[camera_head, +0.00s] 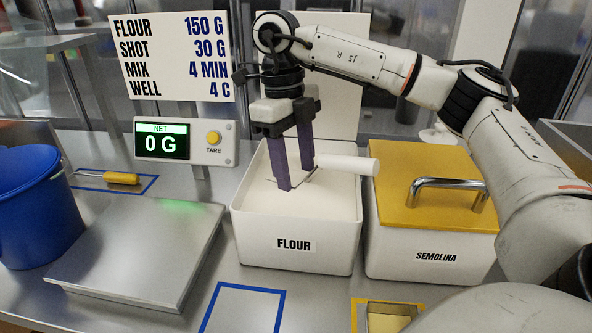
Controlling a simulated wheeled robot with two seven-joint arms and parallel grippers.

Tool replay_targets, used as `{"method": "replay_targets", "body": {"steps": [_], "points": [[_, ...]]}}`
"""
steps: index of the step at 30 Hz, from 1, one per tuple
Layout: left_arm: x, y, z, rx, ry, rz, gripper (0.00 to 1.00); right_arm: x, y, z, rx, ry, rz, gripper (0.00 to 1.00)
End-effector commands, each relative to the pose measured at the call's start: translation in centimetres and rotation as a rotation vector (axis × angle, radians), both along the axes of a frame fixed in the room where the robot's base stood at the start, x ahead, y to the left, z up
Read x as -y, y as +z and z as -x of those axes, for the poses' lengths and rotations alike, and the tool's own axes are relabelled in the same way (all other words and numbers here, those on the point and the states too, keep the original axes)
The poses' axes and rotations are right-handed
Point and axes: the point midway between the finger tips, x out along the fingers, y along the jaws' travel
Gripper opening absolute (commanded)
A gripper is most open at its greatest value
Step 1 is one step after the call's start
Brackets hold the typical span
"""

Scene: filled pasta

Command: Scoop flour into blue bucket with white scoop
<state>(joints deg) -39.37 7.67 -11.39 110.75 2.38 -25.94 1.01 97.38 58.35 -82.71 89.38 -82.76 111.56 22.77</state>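The white scoop (346,165) shows its thick white handle, which lies across the right side of the open flour bin (294,256) and sticks out past the rim. A thin dark neck runs from the handle toward the flour; the scoop's bowl cannot be made out. My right gripper (296,178) points down into the bin, its two purple fingers apart, just left of the handle's end, with nothing clearly between them. Whether a finger touches the scoop cannot be told. The blue bucket (38,212) stands at the far left. My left gripper is not in view.
A steel scale plate (140,250) is empty between bucket and bin; its display (162,142) reads 0 G. A semolina bin (432,252) with yellow lid stands right of the flour. A yellow-handled tool (121,178) lies behind the scale. The blue-taped square (243,308) is empty.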

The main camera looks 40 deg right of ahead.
Motion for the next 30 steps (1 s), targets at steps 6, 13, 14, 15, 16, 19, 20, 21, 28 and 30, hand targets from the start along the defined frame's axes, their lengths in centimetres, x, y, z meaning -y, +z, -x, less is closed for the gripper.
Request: {"method": "replay_targets", "body": {"steps": [6,13,14,15,16,19,20,21,28,30], "points": [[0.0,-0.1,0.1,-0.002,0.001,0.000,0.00,0.0,0.0,0.0,0.001,0.000,0.000,0.26],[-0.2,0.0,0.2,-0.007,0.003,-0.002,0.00,0.0,0.4,0.0,0.001,0.000,0.000,0.26],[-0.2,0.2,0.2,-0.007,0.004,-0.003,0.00,0.0,0.6,0.0,0.001,0.000,0.000,0.26],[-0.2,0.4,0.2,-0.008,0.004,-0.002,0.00,0.0,0.9,0.0,0.001,0.000,0.000,0.26],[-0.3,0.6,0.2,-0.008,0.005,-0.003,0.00,0.0,1.2,0.0,0.001,0.000,0.000,0.26],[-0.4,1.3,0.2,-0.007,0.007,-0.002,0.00,0.0,2.0,0.0,0.000,0.000,0.000,0.26],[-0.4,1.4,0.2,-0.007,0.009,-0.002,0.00,0.0,2.3,0.0,0.000,0.000,0.000,0.26],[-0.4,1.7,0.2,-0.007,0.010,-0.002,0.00,0.0,2.6,0.0,0.000,0.000,0.000,0.26],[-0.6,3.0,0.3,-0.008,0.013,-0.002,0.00,0.0,4.4,0.0,0.000,0.000,-0.001,0.26],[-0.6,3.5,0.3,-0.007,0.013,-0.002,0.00,0.0,5.0,0.0,0.001,0.000,-0.001,0.26]]}}
